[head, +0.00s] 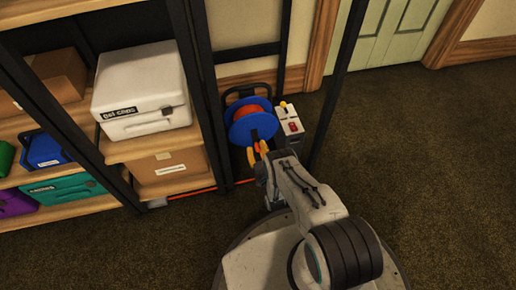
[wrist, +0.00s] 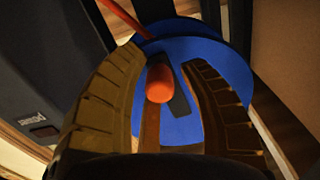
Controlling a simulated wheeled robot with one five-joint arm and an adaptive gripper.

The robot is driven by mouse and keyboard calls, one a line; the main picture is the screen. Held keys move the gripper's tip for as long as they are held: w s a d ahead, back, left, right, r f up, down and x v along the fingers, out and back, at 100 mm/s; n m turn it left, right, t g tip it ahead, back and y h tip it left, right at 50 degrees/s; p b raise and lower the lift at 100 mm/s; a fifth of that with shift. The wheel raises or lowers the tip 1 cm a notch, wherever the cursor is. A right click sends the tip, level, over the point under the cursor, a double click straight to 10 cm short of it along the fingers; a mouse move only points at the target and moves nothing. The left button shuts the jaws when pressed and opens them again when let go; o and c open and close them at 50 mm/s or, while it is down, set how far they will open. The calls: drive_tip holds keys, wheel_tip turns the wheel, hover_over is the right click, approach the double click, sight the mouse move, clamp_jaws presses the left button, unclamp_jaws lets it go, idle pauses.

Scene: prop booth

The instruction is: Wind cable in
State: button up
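The cable reel (head: 252,127) has blue discs and stands in a dark frame on the floor, right of the shelves. Orange cable (head: 248,112) is wound on it. A length of orange cable (head: 190,193) lies along the foot of the shelves. In the wrist view, a cable strand (wrist: 124,18) meets the blue disc (wrist: 205,75) at upper left. The reel's orange crank knob (wrist: 160,84) sits on a dark crank arm (wrist: 181,102). My gripper (wrist: 162,57) is open, its yellow fingers on either side of the knob with gaps visible. It also shows in the head view (head: 257,151).
A grey box with a red switch (head: 292,126) stands just right of the reel. Shelves with a white case (head: 140,85), cardboard boxes and coloured bins are at left. A dark upright post (head: 337,90) rises at right. Carpet (head: 430,170) right of it is clear.

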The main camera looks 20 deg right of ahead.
clamp_jaws()
drive_tip(key=shift+a, duration=0.1)
idle(0.3)
